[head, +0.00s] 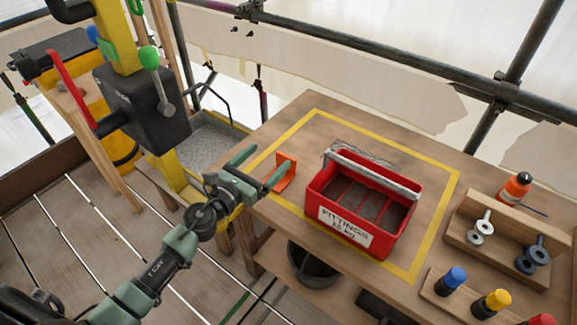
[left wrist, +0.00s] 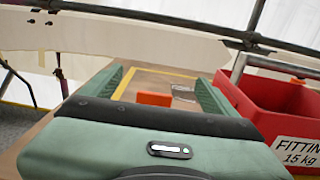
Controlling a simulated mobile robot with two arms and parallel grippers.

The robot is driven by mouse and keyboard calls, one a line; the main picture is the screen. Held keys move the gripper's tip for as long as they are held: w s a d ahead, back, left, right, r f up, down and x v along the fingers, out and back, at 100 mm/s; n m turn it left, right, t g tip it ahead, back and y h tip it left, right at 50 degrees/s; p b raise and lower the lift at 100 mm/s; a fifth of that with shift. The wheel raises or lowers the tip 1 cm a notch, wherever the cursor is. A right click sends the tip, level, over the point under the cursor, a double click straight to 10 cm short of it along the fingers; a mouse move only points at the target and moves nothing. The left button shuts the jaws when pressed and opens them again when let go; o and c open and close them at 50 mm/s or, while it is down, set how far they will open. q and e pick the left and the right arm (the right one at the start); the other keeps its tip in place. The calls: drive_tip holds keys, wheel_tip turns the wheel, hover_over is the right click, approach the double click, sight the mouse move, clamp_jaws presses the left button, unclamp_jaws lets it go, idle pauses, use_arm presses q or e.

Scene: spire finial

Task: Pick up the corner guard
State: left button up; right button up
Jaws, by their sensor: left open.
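The corner guard (head: 285,172) is a small orange angled piece near the left edge of the wooden table, beside the red fittings box. It also shows in the left wrist view (left wrist: 154,99), ahead and between the two fingers. My left gripper (head: 261,166) is open, its green fingers reaching over the table's left edge with the guard just beyond them. In the head view one finger overlaps the guard's near side; I cannot tell if they touch. Nothing is held. My right gripper is in neither view.
The red box (head: 325,222) with a grey handle stands right of the guard, inside a yellow taped outline (head: 440,225). A wooden rack (head: 470,240) and an orange bottle (head: 515,188) stand farther right. A hoist-like black unit (head: 140,105) is at left.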

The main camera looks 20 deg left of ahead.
use_arm(q)
drive_tip(key=b, duration=0.5)
approach(285, 159)
drive_tip(key=shift+w+d+f, duration=0.15)
drive_tip(key=shift+w+f, duration=0.15)
drive_tip(key=shift+w+d+r+p, duration=0.15)
drive_tip(key=shift+w+p, duration=0.1)
drive_tip(key=shift+w, duration=0.3)
drive_tip(key=shift+w+d+r+p, duration=0.15)
drive_tip(key=shift+w+r+p, duration=0.1)
drive_tip(key=shift+w, duration=0.25)
drive_tip(key=shift+w+d+f, duration=0.1)
drive_tip(key=shift+w+d, duration=0.05)
drive_tip(key=shift+w, duration=0.35)
drive_tip(key=x, duration=0.4)
drive_tip(key=shift+w+d, duration=0.1)
drive_tip(key=shift+w, duration=0.15)
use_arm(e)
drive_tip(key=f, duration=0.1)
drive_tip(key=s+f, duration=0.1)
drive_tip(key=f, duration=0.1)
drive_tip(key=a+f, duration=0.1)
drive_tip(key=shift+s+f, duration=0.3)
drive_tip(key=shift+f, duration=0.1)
use_arm(q)
drive_tip(key=c, duration=1.5)
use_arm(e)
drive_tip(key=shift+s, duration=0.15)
